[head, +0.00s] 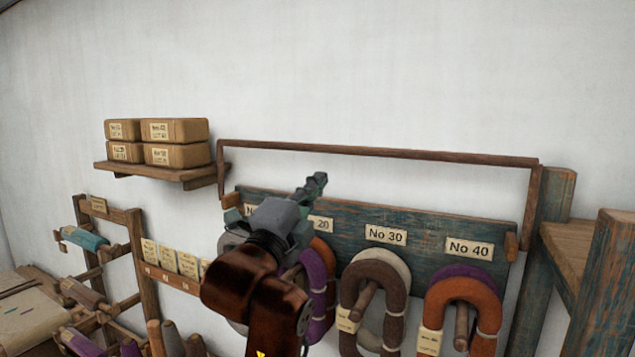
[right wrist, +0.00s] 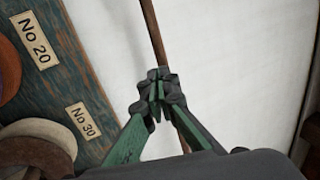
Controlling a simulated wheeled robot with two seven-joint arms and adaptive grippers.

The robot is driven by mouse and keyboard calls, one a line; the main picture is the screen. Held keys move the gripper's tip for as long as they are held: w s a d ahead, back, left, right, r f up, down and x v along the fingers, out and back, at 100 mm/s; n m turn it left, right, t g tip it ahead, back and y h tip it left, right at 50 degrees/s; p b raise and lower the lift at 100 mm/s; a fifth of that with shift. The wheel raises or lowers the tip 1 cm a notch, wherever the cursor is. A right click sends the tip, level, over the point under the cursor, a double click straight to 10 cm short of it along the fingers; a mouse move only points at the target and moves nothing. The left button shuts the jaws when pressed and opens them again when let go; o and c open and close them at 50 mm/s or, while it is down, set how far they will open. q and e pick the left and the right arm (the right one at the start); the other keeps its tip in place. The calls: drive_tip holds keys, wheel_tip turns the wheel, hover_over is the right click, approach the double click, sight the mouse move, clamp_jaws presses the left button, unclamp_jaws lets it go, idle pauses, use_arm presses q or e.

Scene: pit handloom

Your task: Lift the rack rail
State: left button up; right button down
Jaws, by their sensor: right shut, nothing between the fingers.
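The rack rail (head: 380,152) is a thin brown wooden bar running along above the blue-green rack board (head: 345,215). Side arms at both ends drop toward the board. My right gripper (head: 318,181) is in front of the board's upper edge, with its fingertips just below the rail in the head view. In the right wrist view the gripper (right wrist: 158,82) is shut and empty, and the rail (right wrist: 152,30) runs behind its fingertips. I cannot tell whether they touch it. My right arm hides part of the board and its hanks. My left gripper is not in view.
Brown (head: 362,290) and orange (head: 460,300) yarn hanks hang on pegs under the numbered labels. A shelf with wrapped packages (head: 175,130) is at left, above a bobbin rack (head: 140,250). A wooden post (head: 548,240) stands at right. The wall above the rail is clear.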

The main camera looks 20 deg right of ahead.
sight(342, 151)
drive_tip(key=p+x, duration=0.2)
drive_tip(key=x, duration=0.7)
drive_tip(key=shift+w+d+r+p, duration=0.1)
drive_tip(key=shift+d+r+p, duration=0.05)
drive_tip(key=shift+p, duration=0.2)
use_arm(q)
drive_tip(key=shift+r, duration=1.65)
use_arm(e)
drive_tip(key=shift+w+d+r, duration=0.1)
drive_tip(key=shift+w+d, duration=0.2)
drive_tip(key=shift+d, duration=0.05)
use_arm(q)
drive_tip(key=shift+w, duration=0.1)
